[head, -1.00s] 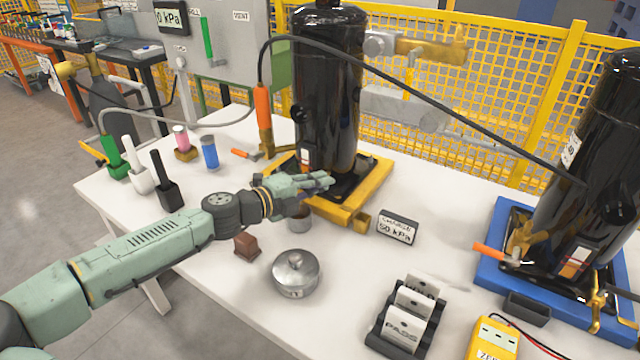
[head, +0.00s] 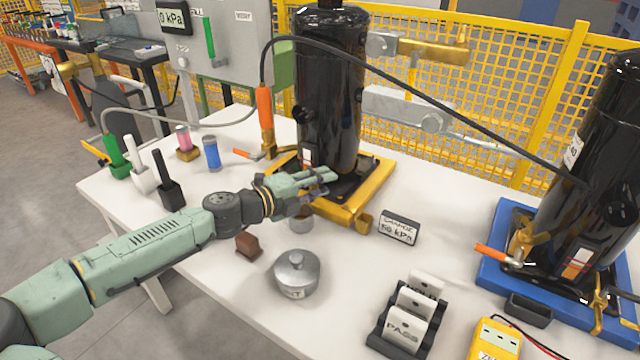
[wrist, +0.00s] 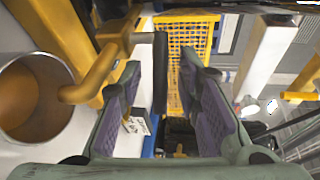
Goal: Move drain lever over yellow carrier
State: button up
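The yellow carrier (head: 372,196) holds a black compressor (head: 328,110) on the white table. My gripper (head: 328,180) is at the carrier's front edge, above a small metal cup (head: 301,221). In the wrist view, a bent yellow drain pipe (wrist: 98,82) reaches toward the cup (wrist: 62,75) at left. The drain lever, with a dark handle (wrist: 160,72), stands out from the yellow fitting between my gripper's fingers (wrist: 162,85). The fingers are open, with gaps visible on both sides of the handle. In the head view my gripper hides the lever.
A lidded metal pot (head: 296,274), a brown block (head: 248,246) and a 50 kPa sign (head: 399,228) stand near my gripper. A blue carrier (head: 492,262) with another compressor is at right. A black hose (head: 430,95) arches above. A tag rack (head: 408,318) stands in front.

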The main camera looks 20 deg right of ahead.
jog(key=shift+a, duration=0.1)
jog(key=v, duration=1.1)
jog(key=shift+s+a+r, duration=0.2)
jog(key=shift+a, duration=0.15)
